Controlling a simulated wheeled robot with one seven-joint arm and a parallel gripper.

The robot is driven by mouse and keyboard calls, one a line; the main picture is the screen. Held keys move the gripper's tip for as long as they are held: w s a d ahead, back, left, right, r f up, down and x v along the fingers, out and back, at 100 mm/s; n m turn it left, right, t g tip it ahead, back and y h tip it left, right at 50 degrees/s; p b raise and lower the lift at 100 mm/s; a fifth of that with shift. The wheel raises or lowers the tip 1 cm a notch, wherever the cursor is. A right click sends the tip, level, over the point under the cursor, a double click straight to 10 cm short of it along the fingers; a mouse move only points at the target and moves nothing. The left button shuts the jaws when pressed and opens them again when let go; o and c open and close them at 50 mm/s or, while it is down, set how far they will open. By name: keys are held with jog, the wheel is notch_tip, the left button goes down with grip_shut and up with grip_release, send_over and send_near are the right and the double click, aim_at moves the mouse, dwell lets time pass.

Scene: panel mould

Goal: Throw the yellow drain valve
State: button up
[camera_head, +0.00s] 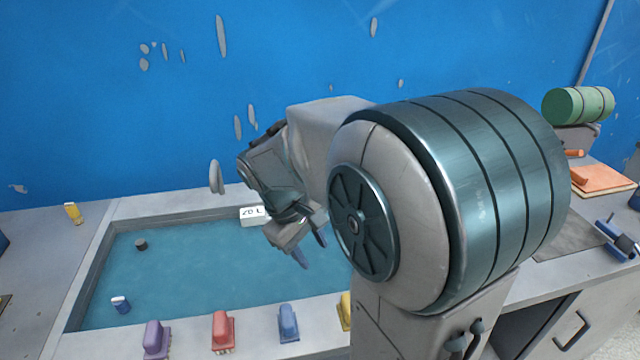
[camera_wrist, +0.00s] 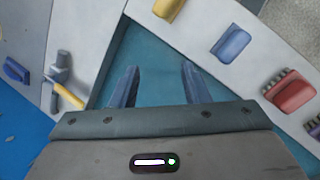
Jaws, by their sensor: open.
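A valve with a yellow lever (camera_wrist: 69,95) and a grey body (camera_wrist: 60,70) sits on the pale rim beside the basin, left of my fingers in the wrist view. In the head view my arm hides that spot. My gripper (camera_head: 311,248) is open and empty over the right part of the blue-green basin (camera_head: 200,270), pointing down. In the wrist view my gripper (camera_wrist: 160,84) shows two parted fingers with only the basin between them. The lever lies apart from the fingers.
Purple (camera_head: 156,338), red (camera_head: 222,330), blue (camera_head: 288,322) and yellow (camera_head: 345,310) blocks line the basin's front rim. A white "20 L" card (camera_head: 253,215) stands at the back edge. A blue wall (camera_head: 120,100) rises behind. A green cylinder (camera_head: 578,105) is far right.

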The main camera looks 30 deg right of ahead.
jog(key=w+d+f+n+g+h, duration=0.1)
jog(key=w+d+f+n+h, duration=0.3)
jog(key=w, duration=0.3)
jog(key=w+d+f+n+g+h+p, duration=0.1)
jog(key=w+d+f+n+h, duration=0.15)
jog(key=w+f+h, duration=0.4)
jog(key=w+d+f+n+g+h, duration=0.1)
jog(key=w+d+n+g+h, duration=0.2)
jog(key=w, duration=0.6)
jog(key=shift+n+t, duration=0.75)
jog(key=shift+t, duration=0.05)
jog(key=p+x, duration=0.1)
jog(key=x, duration=0.5)
jog(key=p+x, duration=0.2)
jog(key=x, duration=0.5)
jog(key=shift+s+r, duration=0.15)
jog(key=shift+s, duration=0.1)
grip_shut()
